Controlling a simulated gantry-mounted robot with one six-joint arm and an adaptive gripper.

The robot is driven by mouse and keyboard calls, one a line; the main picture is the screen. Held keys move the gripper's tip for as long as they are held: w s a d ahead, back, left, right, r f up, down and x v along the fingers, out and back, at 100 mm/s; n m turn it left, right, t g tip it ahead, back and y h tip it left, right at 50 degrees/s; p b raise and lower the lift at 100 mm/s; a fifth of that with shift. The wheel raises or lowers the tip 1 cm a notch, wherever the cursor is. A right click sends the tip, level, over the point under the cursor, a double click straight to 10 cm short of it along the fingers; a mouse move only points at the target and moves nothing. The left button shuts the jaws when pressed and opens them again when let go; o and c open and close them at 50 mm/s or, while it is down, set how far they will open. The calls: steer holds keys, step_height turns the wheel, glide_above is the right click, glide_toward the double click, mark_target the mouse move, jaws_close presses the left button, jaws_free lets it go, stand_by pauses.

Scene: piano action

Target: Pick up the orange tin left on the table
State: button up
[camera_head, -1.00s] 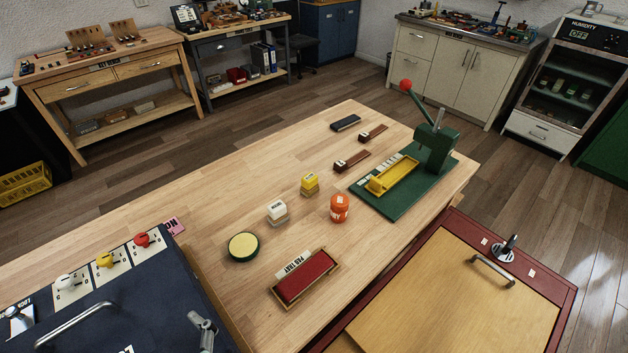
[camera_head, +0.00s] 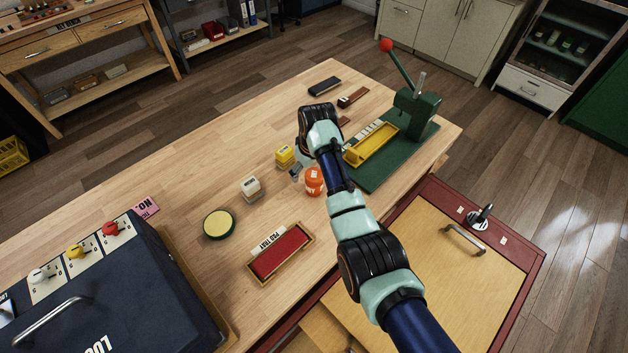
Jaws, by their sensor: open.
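The orange tin (camera_head: 314,186) stands upright on the wooden table (camera_head: 190,190), right of the yellow-topped block. My arm reaches in from the lower right, and its forearm passes close along the tin's right side in the picture. My gripper (camera_head: 296,171) is open, mostly hidden behind my wrist. Only a small grey part of it shows, just left of the tin. The tin appears apart from it, though the exact gap is hard to tell.
The yellow-topped block (camera_head: 285,154) and white-topped block (camera_head: 251,187) stand left of the tin. The red pad tray (camera_head: 280,252) lies in front, with a round green-rimmed tin (camera_head: 219,223) nearby. A green press (camera_head: 414,115) with a yellow trough (camera_head: 371,146) stands behind right.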

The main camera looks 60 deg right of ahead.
mark_target(314, 184)
steer(key=s, duration=0.1)
steer(key=s+d, duration=0.1)
steer(key=shift+s+f+g+y, duration=0.3)
steer(key=shift+f+g, duration=0.1)
steer(key=f+b, duration=0.1)
steer(key=f, duration=0.1)
steer(key=f+b, duration=0.1)
steer(key=f, duration=0.2)
steer(key=w+f+b, duration=0.1)
steer(key=f+b, duration=0.1)
steer(key=f, duration=0.1)
steer(key=shift+d, duration=0.1)
steer(key=shift+r, duration=0.15)
steer(key=c, duration=1.2)
